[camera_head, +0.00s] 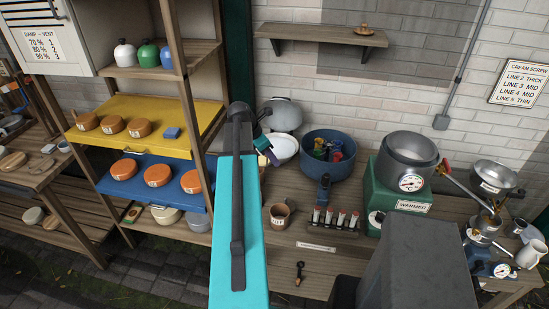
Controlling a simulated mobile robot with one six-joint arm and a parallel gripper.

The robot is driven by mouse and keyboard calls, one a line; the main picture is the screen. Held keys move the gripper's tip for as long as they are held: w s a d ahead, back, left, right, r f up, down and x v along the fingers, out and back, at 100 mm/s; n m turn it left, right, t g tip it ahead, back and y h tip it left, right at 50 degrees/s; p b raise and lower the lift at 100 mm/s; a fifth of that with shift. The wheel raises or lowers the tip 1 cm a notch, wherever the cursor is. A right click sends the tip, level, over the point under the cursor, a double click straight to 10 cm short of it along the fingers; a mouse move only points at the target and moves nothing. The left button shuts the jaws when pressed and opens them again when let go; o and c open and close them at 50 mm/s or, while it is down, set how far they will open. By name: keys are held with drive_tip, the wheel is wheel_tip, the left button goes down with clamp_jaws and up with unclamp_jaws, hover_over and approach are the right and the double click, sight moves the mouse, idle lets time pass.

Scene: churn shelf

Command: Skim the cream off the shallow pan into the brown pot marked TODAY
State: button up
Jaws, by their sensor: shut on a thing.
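A white, shallow round pan (287,146) stands on the bench near the back wall, partly hidden by my arm. A small brown pot (279,216) with a pale label and a side handle stands nearer on the bench; its lettering is too small to read. My teal and grey arm rises through the middle of the view. My gripper (270,156) is at its far end, beside the pan's left edge in the picture. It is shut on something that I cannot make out. I cannot tell whether it touches the pan, and the pan's contents are unclear.
A blue tub (316,172) with coloured items, a tube rack (333,224) and a green warmer (385,199) under a grey pot stand to the right. A shelf unit (155,128) with orange rounds stands left. A small dark tool (299,273) lies on the bench front.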

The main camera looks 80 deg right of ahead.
drive_tip(key=w+a+r+n+g+h, duration=0.1)
drive_tip(key=w+g+h, duration=0.1)
drive_tip(key=w+g, duration=0.5)
drive_tip(key=shift+w+a+g, duration=0.2)
drive_tip(key=shift+a+g, duration=0.15)
drive_tip(key=shift+g, duration=0.35)
idle(0.4)
drive_tip(key=shift+r, duration=0.1)
drive_tip(key=shift+s, duration=0.15)
idle(2.1)
drive_tip(key=s+d+r+m+t+y, duration=0.1)
drive_tip(key=s+d+t+y, duration=0.1)
drive_tip(key=s+t, duration=0.5)
drive_tip(key=shift+s+r+t, duration=0.25)
drive_tip(key=shift+s+t, duration=0.15)
drive_tip(key=shift+t, duration=0.7)
idle(0.6)
idle(0.5)
